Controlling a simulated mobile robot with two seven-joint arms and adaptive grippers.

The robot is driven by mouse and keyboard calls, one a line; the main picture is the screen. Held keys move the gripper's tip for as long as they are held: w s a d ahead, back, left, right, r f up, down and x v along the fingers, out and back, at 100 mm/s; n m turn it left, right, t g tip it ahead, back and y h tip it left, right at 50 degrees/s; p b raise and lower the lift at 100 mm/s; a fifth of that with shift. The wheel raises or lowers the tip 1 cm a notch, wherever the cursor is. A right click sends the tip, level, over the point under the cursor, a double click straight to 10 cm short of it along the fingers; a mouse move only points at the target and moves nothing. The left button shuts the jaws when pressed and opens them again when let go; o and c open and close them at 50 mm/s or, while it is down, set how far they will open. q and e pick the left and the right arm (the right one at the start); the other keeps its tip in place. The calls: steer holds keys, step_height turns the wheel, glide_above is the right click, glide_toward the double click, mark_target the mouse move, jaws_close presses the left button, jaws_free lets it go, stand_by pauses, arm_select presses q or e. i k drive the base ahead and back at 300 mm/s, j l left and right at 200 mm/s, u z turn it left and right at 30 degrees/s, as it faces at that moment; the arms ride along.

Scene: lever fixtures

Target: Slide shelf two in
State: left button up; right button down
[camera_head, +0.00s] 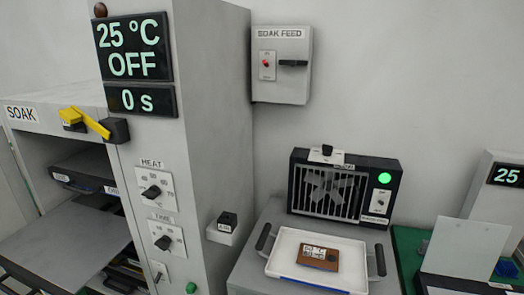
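The SOAK cabinet (195,130) stands at the left with its front opening uncovered. Inside it, a dark upper shelf (88,166) sits mostly within the opening, with a small label on its front edge. Below it, a wide grey shelf (75,243) sticks out well past the opening and looks level and empty. More dark shelf parts (125,272) show lower down, partly hidden. I cannot read a number on any shelf, so which one is shelf two is unclear. Neither of my grippers is in view.
A yellow lever (90,122) sits at the top of the opening. Right of the cabinet, a white tray (285,240) with dark handles holds a brown board (318,257). A fan unit (340,190) stands behind it. A SOAK FEED box (281,85) hangs on the wall.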

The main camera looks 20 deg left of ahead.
mark_target(63, 250)
steer(key=u, duration=2.3)
